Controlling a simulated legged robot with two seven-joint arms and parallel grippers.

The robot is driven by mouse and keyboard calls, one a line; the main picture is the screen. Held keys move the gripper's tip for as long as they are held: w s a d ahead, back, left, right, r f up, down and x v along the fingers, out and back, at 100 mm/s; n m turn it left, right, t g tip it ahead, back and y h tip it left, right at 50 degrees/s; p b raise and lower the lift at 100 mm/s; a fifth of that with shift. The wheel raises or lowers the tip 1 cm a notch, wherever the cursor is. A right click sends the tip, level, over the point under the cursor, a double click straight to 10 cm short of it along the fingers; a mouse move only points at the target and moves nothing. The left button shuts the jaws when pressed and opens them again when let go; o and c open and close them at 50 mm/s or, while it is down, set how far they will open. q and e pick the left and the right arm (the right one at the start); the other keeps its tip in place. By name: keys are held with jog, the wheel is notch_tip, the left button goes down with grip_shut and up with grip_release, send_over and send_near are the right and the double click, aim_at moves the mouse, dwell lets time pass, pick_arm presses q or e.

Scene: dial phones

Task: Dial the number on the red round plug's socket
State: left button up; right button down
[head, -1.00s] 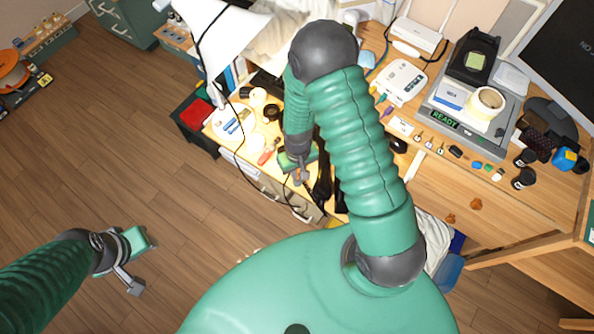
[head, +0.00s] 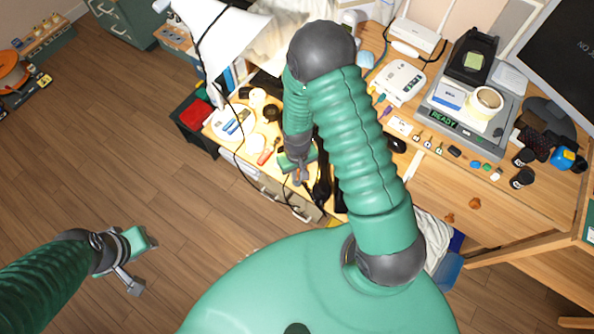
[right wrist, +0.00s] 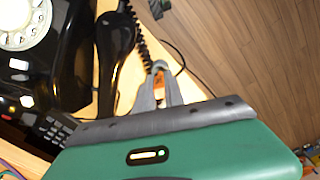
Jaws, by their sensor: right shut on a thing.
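A black phone with a white rotary dial (right wrist: 18,22) lies at the upper left of the right wrist view. Its black handset (right wrist: 115,52) and coiled cord are beside my right gripper (right wrist: 160,72). That gripper is shut on a small orange object, mostly hidden by the fingers. In the head view my right gripper (head: 299,178) is at the desk's front edge, and my arm covers most of the phone area. A white box (head: 399,82) has coloured plugs near its left side; I cannot make out a red round plug or a number. My left gripper (head: 132,284) is over the floor, away from the desk.
A white router (head: 415,36) and a grey device marked READY (head: 444,119) stand on the desk (head: 480,190). A lamp (head: 222,35) rises behind. A red and black bin (head: 194,117) stands left of the desk.

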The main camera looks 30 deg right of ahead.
jog(key=shift+f+b, duration=0.75)
jog(key=shift+f, duration=0.45)
dwell(0.3)
jog(key=c, duration=1.3)
grip_release()
jog(key=shift+c, duration=0.2)
notch_tip(320, 180, up, 17)
jog(key=p, duration=0.2)
jog(key=shift+f, duration=0.1)
